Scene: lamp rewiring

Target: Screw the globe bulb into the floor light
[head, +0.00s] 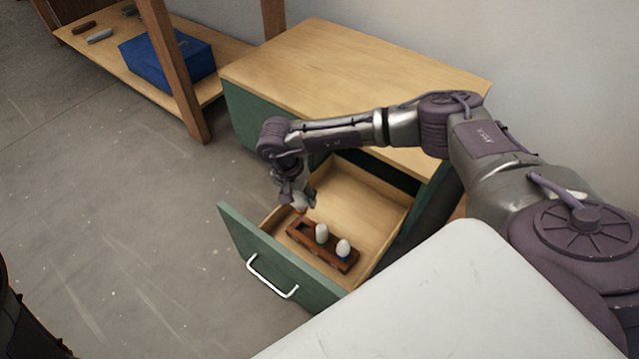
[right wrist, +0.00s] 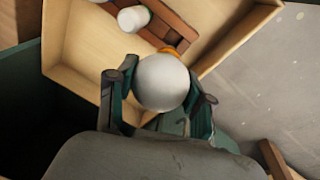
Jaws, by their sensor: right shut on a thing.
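The globe bulb (right wrist: 161,82) is a round white bulb with an orange collar in the right wrist view. My right gripper (right wrist: 166,88) is shut on it, with a finger at each side. In the head view my right gripper (head: 296,196) holds the bulb (head: 300,204) at the left end of a brown wooden rack (head: 310,247) in the open drawer. I cannot tell whether the bulb still touches the rack. The floor light is not in view. My left gripper is not in view.
Two other white bulbs stand in the rack, one in the middle (head: 321,233) and one with a blue collar (head: 343,248). A white surface (head: 450,300) lies nearby.

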